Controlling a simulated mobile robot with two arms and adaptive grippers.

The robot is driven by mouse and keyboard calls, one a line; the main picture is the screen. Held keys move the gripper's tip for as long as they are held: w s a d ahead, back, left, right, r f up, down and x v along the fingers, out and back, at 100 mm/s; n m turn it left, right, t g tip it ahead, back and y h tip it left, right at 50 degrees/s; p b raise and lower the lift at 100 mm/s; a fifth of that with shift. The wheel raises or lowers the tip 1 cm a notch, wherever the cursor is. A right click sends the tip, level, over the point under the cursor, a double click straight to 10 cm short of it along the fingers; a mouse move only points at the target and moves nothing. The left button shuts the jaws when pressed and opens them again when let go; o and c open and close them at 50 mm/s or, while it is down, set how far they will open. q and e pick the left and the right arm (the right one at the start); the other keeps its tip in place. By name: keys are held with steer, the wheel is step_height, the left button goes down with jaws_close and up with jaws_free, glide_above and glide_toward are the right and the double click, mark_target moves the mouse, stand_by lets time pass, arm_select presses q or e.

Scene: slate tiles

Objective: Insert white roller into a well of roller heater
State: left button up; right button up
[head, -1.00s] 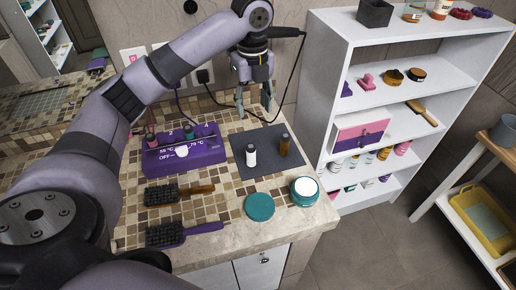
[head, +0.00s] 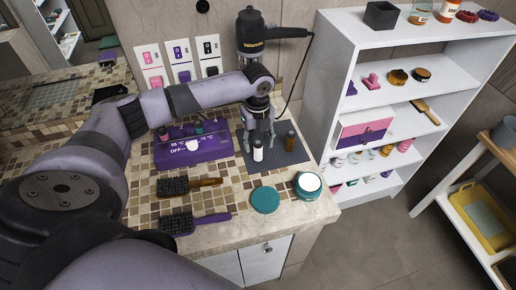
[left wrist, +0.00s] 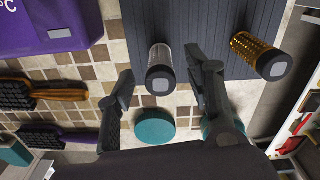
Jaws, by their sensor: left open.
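The white roller (head: 258,152), with a dark cap, stands on a dark ribbed mat (head: 290,157). It also shows in the left wrist view (left wrist: 160,57), between the spread fingers. My left gripper (head: 261,137) is open and reaches down right at the white roller; whether a finger touches it I cannot tell. The purple roller heater (head: 172,158) lies to the left of the mat, with a few dark-capped rollers in its back part and a white dial at its front. My arm covers part of its back. My right gripper is not in view.
A brown roller (head: 290,141) stands just right of the white one, also in the left wrist view (left wrist: 254,50). Two brushes (head: 190,185) (head: 195,221), a teal lid (head: 265,199) and a teal jar (head: 308,185) lie in front. A white shelf (head: 335,100) stands right.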

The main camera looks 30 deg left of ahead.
arm_select(q)
steer(key=shift+f, duration=0.35)
steer(key=shift+c, duration=0.3)
jaws_close()
